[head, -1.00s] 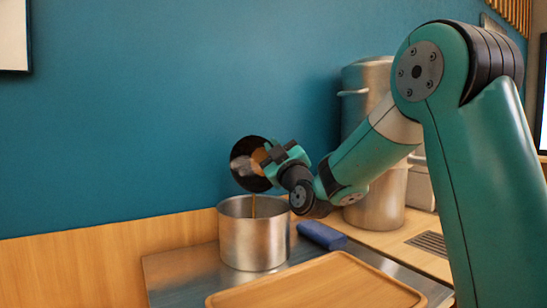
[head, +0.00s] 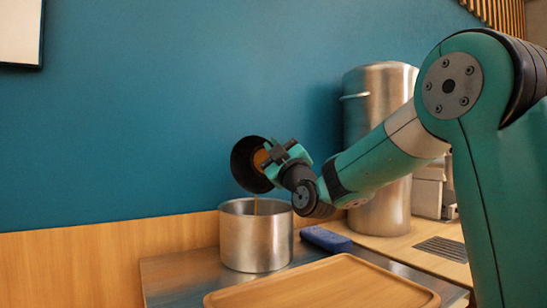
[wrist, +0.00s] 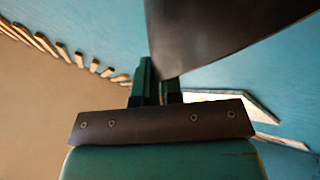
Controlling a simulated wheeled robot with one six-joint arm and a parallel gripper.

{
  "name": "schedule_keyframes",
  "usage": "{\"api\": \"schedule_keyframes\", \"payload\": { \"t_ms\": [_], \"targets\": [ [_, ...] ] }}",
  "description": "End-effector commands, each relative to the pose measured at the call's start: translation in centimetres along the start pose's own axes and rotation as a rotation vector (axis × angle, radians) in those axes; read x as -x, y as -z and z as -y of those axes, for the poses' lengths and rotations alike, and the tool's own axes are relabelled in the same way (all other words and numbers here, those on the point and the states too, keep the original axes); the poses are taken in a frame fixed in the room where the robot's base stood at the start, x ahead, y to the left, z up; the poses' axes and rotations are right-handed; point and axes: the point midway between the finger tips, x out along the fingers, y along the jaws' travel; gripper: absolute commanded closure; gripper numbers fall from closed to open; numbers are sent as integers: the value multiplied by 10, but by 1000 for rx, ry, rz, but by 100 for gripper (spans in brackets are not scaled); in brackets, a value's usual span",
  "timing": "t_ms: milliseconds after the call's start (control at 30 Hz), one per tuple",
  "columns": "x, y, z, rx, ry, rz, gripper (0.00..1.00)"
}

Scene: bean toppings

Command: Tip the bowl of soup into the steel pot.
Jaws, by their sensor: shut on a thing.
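My gripper (head: 275,157) is shut on a dark bowl (head: 246,167) and holds it above the steel pot, tilted steeply on its side. In the wrist view, the bowl's dark surface (wrist: 215,35) fills the upper middle, beyond the gripper's fingers (wrist: 158,85).
A wooden tray (head: 320,288) lies in front of the pot. A blue cloth or sponge (head: 326,239) lies right of the pot. A tall steel container (head: 385,100) stands behind my arm. The metal counter (head: 185,275) left of the pot is clear.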

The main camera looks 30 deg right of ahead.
Motion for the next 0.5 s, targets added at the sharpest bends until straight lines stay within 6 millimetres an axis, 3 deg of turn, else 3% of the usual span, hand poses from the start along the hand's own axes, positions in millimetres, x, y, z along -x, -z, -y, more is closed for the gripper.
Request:
{"api": "schedule_keyframes", "payload": {
  "t_ms": [500],
  "targets": [
    [6, 3, 6, 43, -8, -45, 100]
  ]
}}
